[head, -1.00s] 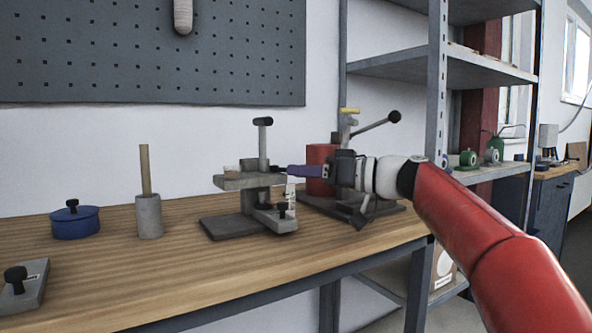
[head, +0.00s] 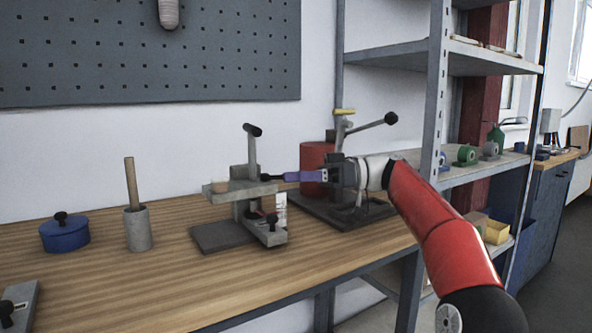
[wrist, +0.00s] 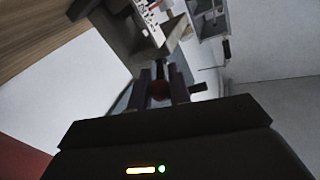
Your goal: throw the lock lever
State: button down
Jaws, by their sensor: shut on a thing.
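The grey clamp fixture (head: 225,188) stands on the wooden bench. A short dark lever end (head: 265,178), seemingly the lock lever, is at the fingertips. In the wrist view, my gripper (wrist: 160,92) is shut around a dark reddish knob (wrist: 159,89). The lever's pivot is hard to make out. A lower block with a dark knob (head: 271,219) sits at the fixture's front.
A red cylinder (head: 313,160) and a machine with a long black-knobbed arm (head: 375,123) stand close behind my gripper. A grey cup with a wooden stick (head: 138,228) and a blue lidded pot (head: 65,233) stand left.

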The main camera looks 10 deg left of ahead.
dwell(0.3)
jog(key=c, duration=1.3)
grip_release()
jog(key=shift+p+v, duration=0.55)
jog(key=shift+v, duration=3.4)
